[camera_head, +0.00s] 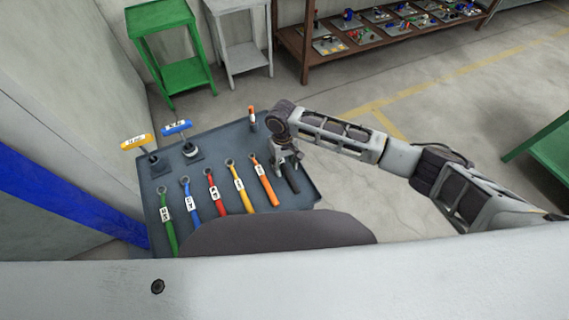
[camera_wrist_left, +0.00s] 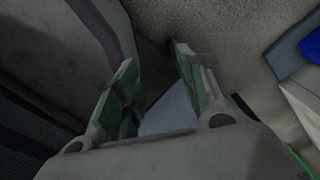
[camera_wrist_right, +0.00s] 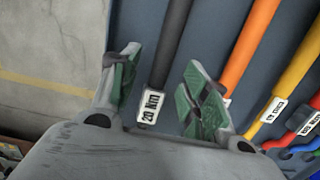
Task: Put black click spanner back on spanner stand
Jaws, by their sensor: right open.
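The black click spanner (camera_head: 291,178) lies at the right end of the row on the grey spanner stand (camera_head: 215,143), beside the orange spanner (camera_head: 264,183). In the right wrist view the black spanner (camera_wrist_right: 169,55) shows its "20 Nm" label between the fingers. My right gripper (camera_head: 284,160) is open over it, with a finger on each side (camera_wrist_right: 160,90); I cannot tell whether they touch it. The gripper hides the spanner's head end in the head view. My left gripper (camera_wrist_left: 155,85) shows only in its own wrist view, open and empty.
Yellow (camera_head: 239,186), red (camera_head: 214,192), blue (camera_head: 190,200) and green (camera_head: 167,220) spanners lie to the left. Two T-handled tools, yellow (camera_head: 136,142) and blue (camera_head: 177,127), stand at the stand's back left. Floor right of the stand is free.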

